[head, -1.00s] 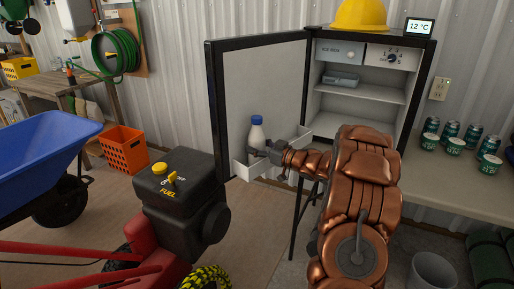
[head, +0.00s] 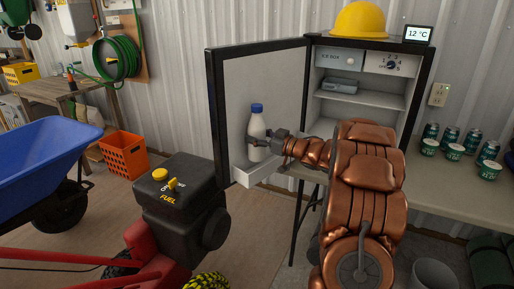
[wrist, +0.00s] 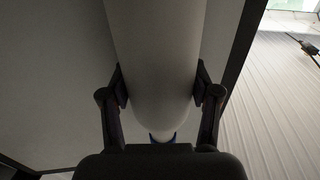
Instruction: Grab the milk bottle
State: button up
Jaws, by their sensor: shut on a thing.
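The milk bottle (head: 257,124) is white with a blue cap. In the head view it is upright in front of the inner face of the open fridge door, its lower end close above or at the white door shelf (head: 262,173). My gripper (head: 264,141) reaches in from the right and is shut on the bottle. In the wrist view the white bottle (wrist: 160,60) fills the middle, with a finger pressed on each side, and its blue cap (wrist: 162,137) shows low down. I cannot tell for certain whether the bottle's base still touches the shelf.
The open fridge door (head: 229,110) stands left of the bottle. The fridge (head: 362,101) is behind my arm, with a yellow helmet (head: 359,20) on top. A red machine with a black fuel tank (head: 180,190) stands front left. Several cans and tubs (head: 455,151) sit on the right table.

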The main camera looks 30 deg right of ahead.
jog(key=v, duration=1.8)
jog(key=shift+r, duration=0.2)
